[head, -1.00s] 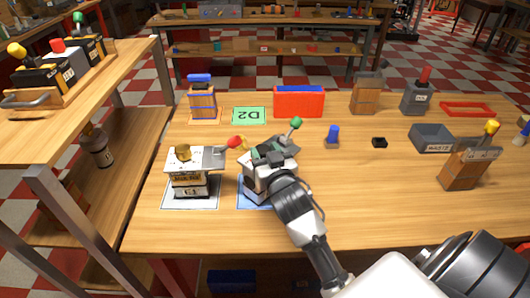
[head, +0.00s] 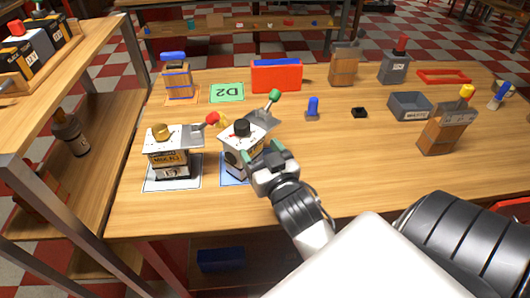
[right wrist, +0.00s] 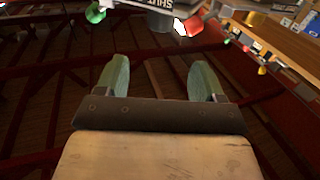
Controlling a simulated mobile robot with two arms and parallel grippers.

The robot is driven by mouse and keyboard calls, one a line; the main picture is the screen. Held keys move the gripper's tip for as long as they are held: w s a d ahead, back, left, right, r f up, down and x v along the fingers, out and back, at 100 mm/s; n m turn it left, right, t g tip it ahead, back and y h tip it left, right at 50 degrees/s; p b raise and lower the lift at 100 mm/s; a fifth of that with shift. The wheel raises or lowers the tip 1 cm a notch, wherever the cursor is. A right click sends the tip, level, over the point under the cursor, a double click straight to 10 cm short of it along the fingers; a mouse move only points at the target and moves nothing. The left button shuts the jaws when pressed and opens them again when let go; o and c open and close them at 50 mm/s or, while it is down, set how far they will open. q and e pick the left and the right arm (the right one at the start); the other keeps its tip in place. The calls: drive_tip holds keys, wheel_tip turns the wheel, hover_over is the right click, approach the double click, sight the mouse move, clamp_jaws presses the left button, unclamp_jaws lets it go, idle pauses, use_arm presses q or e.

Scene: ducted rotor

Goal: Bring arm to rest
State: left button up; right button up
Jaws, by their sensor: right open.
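My right gripper (head: 266,160) is open, with green-tipped fingers, just to the right of a white box device with a green-knobbed lever (head: 243,129) on a blue mat. In the right wrist view both fingers (right wrist: 152,78) are spread with nothing between them. The underside of a device with lettering shows at the top of that view, beyond the fingertips. Whether the gripper touches the device in the head view I cannot tell. My left gripper is not in view.
A similar device with a red-knobbed lever (head: 170,157) stands left on a white mat (head: 157,185). Behind are a green D2 card (head: 227,93), a red box (head: 276,77), a blue-topped piece (head: 312,108) and a grey tray (head: 410,107).

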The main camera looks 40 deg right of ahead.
drive_tip(key=shift+v, duration=1.2)
drive_tip(key=s+a+f+g, duration=0.1)
drive_tip(key=f+g, duration=0.1)
drive_tip(key=f, duration=0.1)
drive_tip(key=s+a+f+n+g+y, duration=0.1)
drive_tip(key=s+f+g, duration=0.1)
drive_tip(key=f, duration=0.1)
drive_tip(key=s+a+f+g+y, duration=0.1)
drive_tip(key=f+g, duration=0.1)
drive_tip(key=f, duration=0.1)
drive_tip(key=shift+s+f+n+g, duration=0.2)
drive_tip(key=shift+s+n+g, duration=0.1)
drive_tip(key=s+a+f+n+g+y, duration=0.2)
drive_tip(key=s+a+f+n+g, duration=0.15)
drive_tip(key=s+f+g, duration=0.6)
wheel_tip(320, 180, down, 22)
drive_tip(key=s+p, duration=0.1)
drive_tip(key=s, duration=0.1)
drive_tip(key=s+d+f+p, duration=0.1)
drive_tip(key=s+d+f, duration=0.1)
drive_tip(key=s+f, duration=1.3)
drive_tip(key=shift+s, duration=0.7)
